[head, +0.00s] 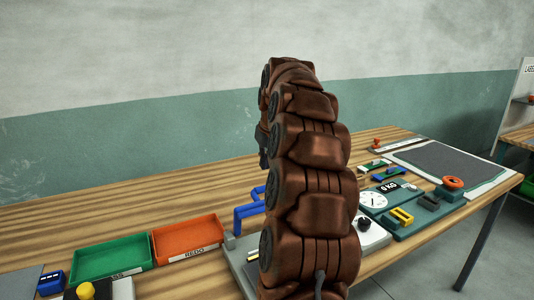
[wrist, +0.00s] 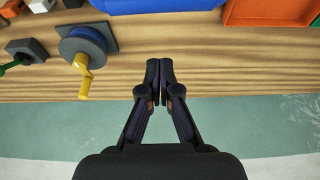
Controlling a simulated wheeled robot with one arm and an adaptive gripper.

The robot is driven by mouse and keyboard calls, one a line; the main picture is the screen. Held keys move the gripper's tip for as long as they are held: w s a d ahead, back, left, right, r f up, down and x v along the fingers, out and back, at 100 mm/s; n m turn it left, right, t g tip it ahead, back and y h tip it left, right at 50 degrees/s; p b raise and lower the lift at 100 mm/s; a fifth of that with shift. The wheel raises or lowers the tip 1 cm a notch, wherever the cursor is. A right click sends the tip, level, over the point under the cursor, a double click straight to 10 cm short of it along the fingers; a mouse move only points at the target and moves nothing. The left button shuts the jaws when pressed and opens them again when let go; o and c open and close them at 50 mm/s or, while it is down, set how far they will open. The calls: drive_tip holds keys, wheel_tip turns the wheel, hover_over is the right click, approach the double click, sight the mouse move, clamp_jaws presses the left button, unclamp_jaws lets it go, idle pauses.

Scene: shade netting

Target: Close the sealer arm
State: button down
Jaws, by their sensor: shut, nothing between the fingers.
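The sealer shows in the head view as a grey base (head: 237,258) with a raised blue arm (head: 248,211), just right of the orange tray. My own brown arm hides its right part. A broad blue piece (wrist: 160,5) at the top edge of the wrist view may be the sealer arm, but it is cut off. My gripper (wrist: 162,68) is shut and empty, over the wall-side edge of the table in the wrist view, apart from the blue piece. In the head view, the dark gripper (head: 262,146) is partly hidden behind my arm.
A green tray (head: 112,260) and an orange tray (head: 187,240) stand left of the sealer. A dial scale (head: 374,201) and small fixtures lie to the right. A yellow crank (wrist: 84,70) on a blue wheel is left of my gripper in the wrist view. The wall is behind.

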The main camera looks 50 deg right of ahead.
drive_tip(key=shift+s+a+f+p, duration=0.15)
drive_tip(key=shift+s+f+p, duration=0.2)
drive_tip(key=shift+f, duration=0.4)
drive_tip(key=shift+s+a+f+p, duration=0.15)
drive_tip(key=shift+s+f, duration=0.25)
drive_tip(key=shift+f, duration=0.4)
drive_tip(key=shift+s+a+f+p, duration=0.1)
drive_tip(key=shift+s+f+p, duration=0.3)
drive_tip(key=shift+f, duration=0.35)
